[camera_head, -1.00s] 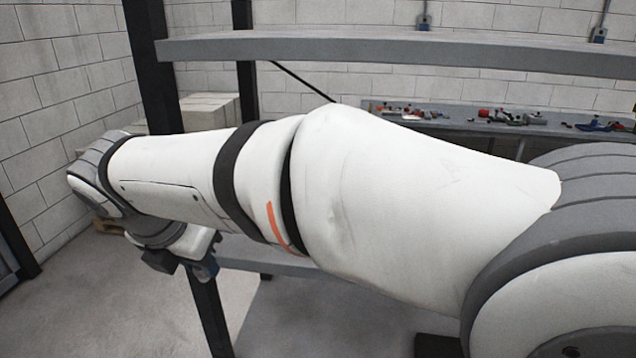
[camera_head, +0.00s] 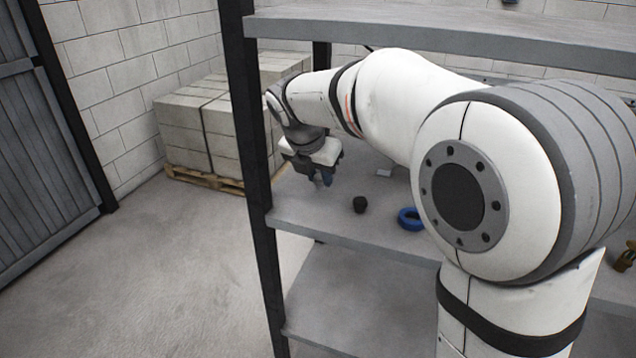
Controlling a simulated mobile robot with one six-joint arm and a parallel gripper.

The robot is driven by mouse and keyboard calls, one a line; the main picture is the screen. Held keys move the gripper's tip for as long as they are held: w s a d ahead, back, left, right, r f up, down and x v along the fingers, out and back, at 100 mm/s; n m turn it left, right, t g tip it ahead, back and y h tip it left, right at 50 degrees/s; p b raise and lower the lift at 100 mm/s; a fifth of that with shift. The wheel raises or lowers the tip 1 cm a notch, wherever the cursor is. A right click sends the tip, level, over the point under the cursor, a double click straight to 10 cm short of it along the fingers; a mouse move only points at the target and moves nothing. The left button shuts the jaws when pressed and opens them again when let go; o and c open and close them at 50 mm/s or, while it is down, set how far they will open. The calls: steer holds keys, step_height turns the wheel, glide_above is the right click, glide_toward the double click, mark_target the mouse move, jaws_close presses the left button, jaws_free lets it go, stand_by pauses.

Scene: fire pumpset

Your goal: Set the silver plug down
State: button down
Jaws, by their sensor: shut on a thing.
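My gripper (camera_head: 323,178) hangs pointing down over the left end of the middle shelf (camera_head: 300,216), inside the rack. It is shut on the silver plug (camera_head: 318,184). I cannot tell whether the plug touches the shelf.
A small black cylinder (camera_head: 360,204) and a blue ring (camera_head: 410,219) lie on the shelf to the right of my gripper. A small pale block (camera_head: 384,172) lies farther back. A dark rack post (camera_head: 250,140) stands at left, an upper shelf (camera_head: 440,34) overhead.

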mark_target(317, 183)
steer(key=shift+f, duration=1.65)
steer(key=shift+a+f, duration=0.1)
steer(key=shift+f, duration=0.1)
steer(key=c, duration=1.2)
jaws_free()
steer(key=shift+r, duration=0.1)
